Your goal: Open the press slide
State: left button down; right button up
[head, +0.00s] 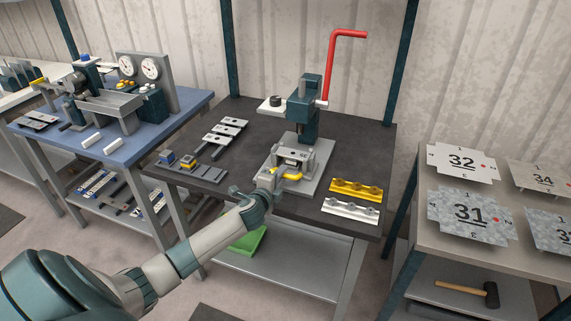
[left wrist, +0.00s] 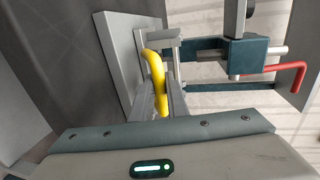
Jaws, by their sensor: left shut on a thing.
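The press (head: 305,108) stands on the dark table, with a long red lever raised at its top. At its foot is the grey slide (head: 297,157) on a light base plate, with a yellow handle (head: 292,177) on its front. My left gripper (head: 277,180) is shut on the yellow handle, which also shows between the fingers in the left wrist view (left wrist: 154,66). The fingertips are partly hidden behind the wrist in the head view. The press head and red lever (left wrist: 290,76) show at the right of the wrist view. My right gripper is not in view.
A yellow block (head: 355,189) and a white block (head: 350,209) lie right of the press on the table (head: 240,160). Grey plates (head: 224,132) lie at left. A blue bench (head: 190,105) with gauges is farther left, and a shelf with numbered plates (head: 463,161) stands at right.

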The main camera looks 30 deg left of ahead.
pick_arm(q)
jog(key=v, duration=0.2)
jog(key=f+p+v, duration=0.1)
jog(key=v, duration=0.2)
jog(key=shift+s+d, duration=0.15)
jog(key=shift+s, duration=0.1)
jog(key=shift+f, duration=0.25)
jog(key=c, duration=1.7)
grip_release()
jog(key=shift+s, duration=0.15)
jog(key=shift+s, duration=0.15)
